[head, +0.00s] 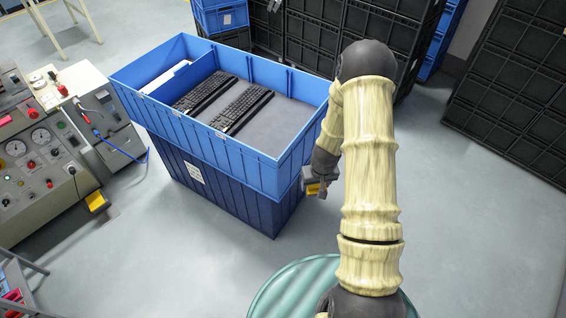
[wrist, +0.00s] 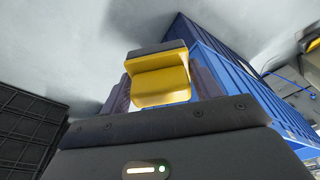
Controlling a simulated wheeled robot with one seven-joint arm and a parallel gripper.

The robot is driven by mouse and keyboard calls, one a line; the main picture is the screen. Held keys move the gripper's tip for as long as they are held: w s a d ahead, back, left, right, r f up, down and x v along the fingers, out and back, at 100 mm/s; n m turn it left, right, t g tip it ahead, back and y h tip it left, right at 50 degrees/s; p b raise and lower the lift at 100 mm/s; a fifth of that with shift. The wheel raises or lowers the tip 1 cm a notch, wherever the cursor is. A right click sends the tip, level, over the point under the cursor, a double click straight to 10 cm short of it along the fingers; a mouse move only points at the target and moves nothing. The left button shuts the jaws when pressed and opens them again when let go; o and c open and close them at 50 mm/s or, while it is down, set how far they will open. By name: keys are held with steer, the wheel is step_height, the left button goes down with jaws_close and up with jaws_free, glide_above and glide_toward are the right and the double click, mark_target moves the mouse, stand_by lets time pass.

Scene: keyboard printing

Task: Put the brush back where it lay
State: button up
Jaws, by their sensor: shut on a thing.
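The brush shows in the wrist view (wrist: 162,82) as a yellow block with a dark grey strip along its far side. My gripper (wrist: 158,92) is shut on it, with a dark finger on each side. In the head view my gripper (head: 318,186) hangs beside the right end of the blue crate, outside it, and a small yellow part of the brush (head: 312,189) shows there. The place where the brush lay cannot be told from these frames.
The open blue crate (head: 225,134) holds two black keyboards (head: 204,92) (head: 241,107) and a white item at its left. It stands on a dark blue crate (head: 215,188). A grey control console (head: 35,160) is at the left. Black crates (head: 525,100) stand at the right. Floor between is clear.

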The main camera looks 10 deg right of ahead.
mark_target(312, 191)
steer(key=shift+s+d, duration=0.1)
steer(key=shift+s, duration=0.15)
steer(key=m, duration=0.3)
steer(key=shift+s+a+r, duration=0.3)
steer(key=shift+a+r, duration=0.05)
steer(key=m, duration=0.1)
steer(key=a+r+m, duration=0.1)
steer(key=m, duration=0.1)
steer(key=s+m+h, duration=0.1)
steer(key=m, duration=0.1)
steer(key=shift+a+r+g, duration=0.15)
steer(key=shift+a+g, duration=0.1)
steer(key=shift+g, duration=0.15)
steer(key=s+a+r+m+g, duration=0.1)
steer(key=s+a+r+m, duration=0.1)
steer(key=m, duration=0.8)
steer(key=s+a+r+m+g, duration=0.1)
steer(key=s+a+r+m, duration=0.2)
steer(key=m, duration=0.7)
steer(key=shift+m+g, duration=0.3)
steer(key=shift+m, duration=0.1)
